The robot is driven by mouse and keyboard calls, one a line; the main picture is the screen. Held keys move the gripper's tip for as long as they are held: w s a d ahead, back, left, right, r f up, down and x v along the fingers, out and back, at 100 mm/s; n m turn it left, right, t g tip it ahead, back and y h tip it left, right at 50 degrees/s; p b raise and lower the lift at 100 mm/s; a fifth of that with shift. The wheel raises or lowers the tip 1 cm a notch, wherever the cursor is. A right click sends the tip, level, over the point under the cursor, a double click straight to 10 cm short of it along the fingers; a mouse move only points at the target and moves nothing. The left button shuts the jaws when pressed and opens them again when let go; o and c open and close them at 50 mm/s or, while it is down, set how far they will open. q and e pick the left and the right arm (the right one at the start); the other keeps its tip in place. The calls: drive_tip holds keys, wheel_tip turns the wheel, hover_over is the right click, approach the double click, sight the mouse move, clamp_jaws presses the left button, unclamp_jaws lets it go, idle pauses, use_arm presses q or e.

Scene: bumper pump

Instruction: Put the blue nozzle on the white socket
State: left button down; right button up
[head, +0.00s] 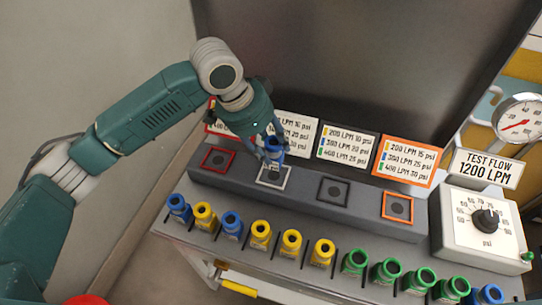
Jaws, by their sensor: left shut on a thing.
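The white socket (271,177) is a white-framed square on the grey raised bar, second from the left. My left gripper (272,160) is over it, pointing down, and is shut on a blue nozzle (274,145). The nozzle is about upright and overlaps the far part of the white square in the picture. I cannot tell whether it touches the socket. My right gripper is not in view.
Red (217,159), black (333,191) and orange (397,207) sockets share the bar. Several blue, yellow and green nozzles stand in a row along the front, such as a yellow one (260,235). Label cards (347,146) stand behind. A dial box (480,225) is at right.

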sight(267, 153)
use_arm(q)
drive_tip(key=shift+f, duration=0.6)
wheel_tip(267, 153, down, 4)
drive_tip(key=shift+f+p, duration=0.1)
drive_tip(key=shift+p, duration=0.25)
drive_tip(key=c, duration=1.1)
unclamp_jaws()
drive_tip(key=shift+f, duration=0.1)
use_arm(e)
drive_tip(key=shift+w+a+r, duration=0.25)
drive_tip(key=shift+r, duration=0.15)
use_arm(q)
drive_tip(key=shift+r, duration=0.35)
drive_tip(key=b+v, duration=0.1)
drive_tip(key=v, duration=1)
drive_tip(key=shift+r, duration=0.3)
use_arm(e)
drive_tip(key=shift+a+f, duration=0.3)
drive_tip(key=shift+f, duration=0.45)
